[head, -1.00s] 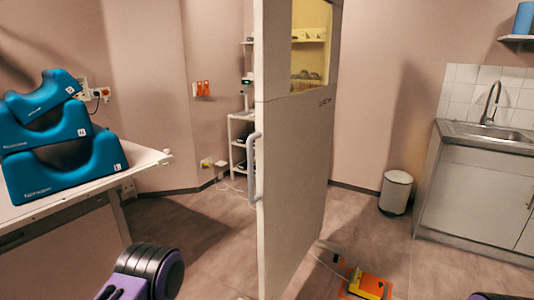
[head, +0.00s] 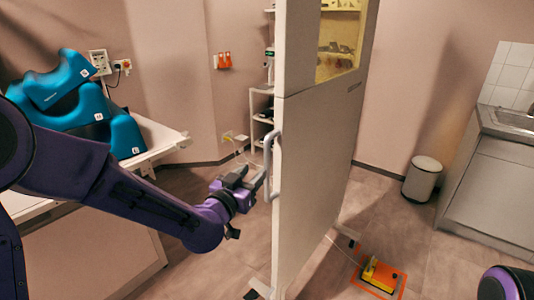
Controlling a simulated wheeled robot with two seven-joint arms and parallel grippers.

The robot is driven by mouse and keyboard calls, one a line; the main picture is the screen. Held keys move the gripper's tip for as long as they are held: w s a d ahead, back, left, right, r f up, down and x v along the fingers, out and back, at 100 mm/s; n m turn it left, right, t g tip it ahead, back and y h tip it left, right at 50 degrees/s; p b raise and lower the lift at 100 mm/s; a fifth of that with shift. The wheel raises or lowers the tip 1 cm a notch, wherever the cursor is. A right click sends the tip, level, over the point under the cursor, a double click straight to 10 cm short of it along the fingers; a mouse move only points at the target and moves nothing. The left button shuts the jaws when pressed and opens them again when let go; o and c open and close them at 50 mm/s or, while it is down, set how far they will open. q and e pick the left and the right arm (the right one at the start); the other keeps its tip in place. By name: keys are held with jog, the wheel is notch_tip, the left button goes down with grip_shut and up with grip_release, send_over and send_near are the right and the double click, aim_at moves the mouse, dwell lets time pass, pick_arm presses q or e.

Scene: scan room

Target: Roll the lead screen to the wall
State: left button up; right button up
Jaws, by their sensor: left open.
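The lead screen (head: 318,160) stands upright in the middle of the head view, a tall pale panel with a yellowish window (head: 338,45) at its top. A light grey handle (head: 268,165) is fixed at its left edge. My left gripper (head: 258,182) is open, just left of the handle, with its fingers pointing toward it. I cannot tell whether the fingers touch the handle. Part of the screen's foot (head: 257,289) shows at the floor. The wall (head: 430,85) is behind the screen. My right gripper is not in view; only a piece of my right arm shows at the lower right.
A white bin (head: 422,178) and a sink cabinet (head: 495,180) stand at the right. A table (head: 155,140) with blue cushions (head: 80,105) is at the left.

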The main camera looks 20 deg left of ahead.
aim_at(266, 160)
pick_arm(q)
jog(key=w, duration=0.3)
jog(key=w+d+p, duration=0.1)
jog(key=w, duration=0.2)
jog(key=w+p, duration=0.1)
jog(key=w, duration=0.2)
jog(key=shift+w+d+f, duration=0.2)
jog(key=shift+w, duration=0.2)
grip_shut()
